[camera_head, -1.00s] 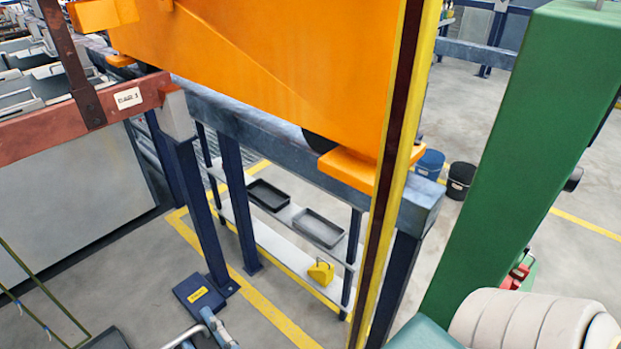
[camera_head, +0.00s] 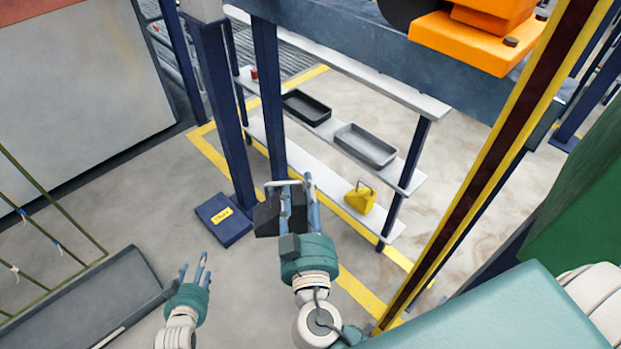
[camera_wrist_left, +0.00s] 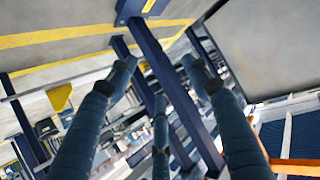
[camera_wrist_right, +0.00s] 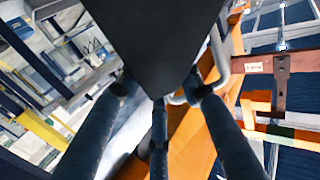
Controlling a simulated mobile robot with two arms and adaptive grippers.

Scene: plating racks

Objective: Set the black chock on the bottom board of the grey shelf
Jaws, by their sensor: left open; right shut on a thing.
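The black chock (camera_head: 267,216) has a metal handle and is held in my right gripper (camera_head: 296,194), which is shut on it. In the right wrist view the chock (camera_wrist_right: 155,40) fills the upper middle between the fingers. The grey shelf (camera_head: 407,182) stands beyond the gripper, with its bottom board (camera_head: 310,169) low near the floor. In the head view the chock is in front of the shelf, apart from it. My left gripper (camera_head: 195,272) is open and empty, low and left of the right one; its fingers (camera_wrist_left: 160,85) show spread in the left wrist view.
A yellow chock (camera_head: 360,199) sits on the bottom board's right end. A black tray (camera_head: 306,108) and a grey tray (camera_head: 365,146) lie on the board above. A blue post (camera_head: 228,120) with a foot plate (camera_head: 223,219) stands left. The bottom board's middle is clear.

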